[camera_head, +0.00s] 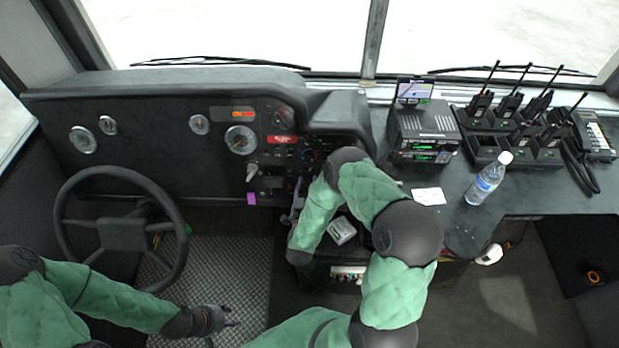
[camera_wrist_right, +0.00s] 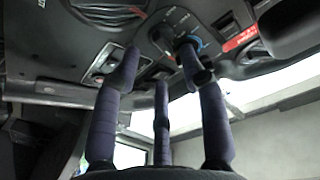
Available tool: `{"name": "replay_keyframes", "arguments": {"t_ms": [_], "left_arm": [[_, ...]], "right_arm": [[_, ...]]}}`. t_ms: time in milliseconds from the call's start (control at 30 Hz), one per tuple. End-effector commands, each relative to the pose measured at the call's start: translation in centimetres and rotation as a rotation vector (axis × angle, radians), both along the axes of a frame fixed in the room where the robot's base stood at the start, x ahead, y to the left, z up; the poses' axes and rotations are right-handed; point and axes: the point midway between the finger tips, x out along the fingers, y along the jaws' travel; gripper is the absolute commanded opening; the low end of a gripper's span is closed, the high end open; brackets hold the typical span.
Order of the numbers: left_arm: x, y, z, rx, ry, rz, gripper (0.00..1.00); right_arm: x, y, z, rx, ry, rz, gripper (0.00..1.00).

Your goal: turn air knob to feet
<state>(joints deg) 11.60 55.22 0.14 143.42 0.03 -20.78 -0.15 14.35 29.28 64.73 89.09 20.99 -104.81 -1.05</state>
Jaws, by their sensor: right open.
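The air knob (camera_wrist_right: 181,40) is a dark round dial with a blue arc beside it, on the dashboard panel in the right wrist view. My right gripper (camera_wrist_right: 160,62) is open, with its dark purple fingers spread towards the panel. One fingertip overlaps the knob's edge in the picture; I cannot tell whether it touches. The knob's pointer and setting are too small to read. In the head view, my right arm covers part of the panel's right end. My left gripper (camera_head: 230,316) is low over the floor beside the steering wheel, empty, its fingers apart.
The steering wheel (camera_head: 122,232) stands at the left. A radio unit (camera_head: 424,128), a water bottle (camera_head: 486,182) and several walkie-talkies on a charger (camera_head: 487,150) are on the right counter. A red label (camera_wrist_right: 240,38) is near the knob.

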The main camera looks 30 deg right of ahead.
Motion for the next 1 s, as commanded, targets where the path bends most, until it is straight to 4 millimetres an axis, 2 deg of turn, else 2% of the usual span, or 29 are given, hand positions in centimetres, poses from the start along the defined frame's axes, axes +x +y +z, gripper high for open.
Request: {"name": "replay_keyframes", "arguments": {"t_ms": [100,300,667,800,833,1000], "left_arm": [[0.0,0.0,-0.5,0.0,0.0,0.0,0.4],[0.0,0.0,-0.8,0.0,0.0,0.0,0.4],[0.0,0.0,-0.8,0.0,0.0,0.0,0.4],[0.0,0.0,-0.8,0.0,0.0,0.0,0.4],[0.0,0.0,-0.8,0.0,0.0,0.0,0.4],[0.0,0.0,-0.8,0.0,0.0,0.0,0.4]], "right_arm": [[1.5,-1.2,-0.1,-0.001,-0.003,-0.002,0.42],[2.9,-2.2,-0.1,0.001,0.001,-0.001,0.42],[3.2,-2.4,0.0,0.0,0.001,0.0,0.42],[3.2,-2.4,0.0,0.0,0.001,0.001,0.03],[3.2,-2.4,0.0,0.0,0.0,0.001,0.0],[3.3,-2.4,0.2,-0.002,-0.003,0.002,0.0]]}}
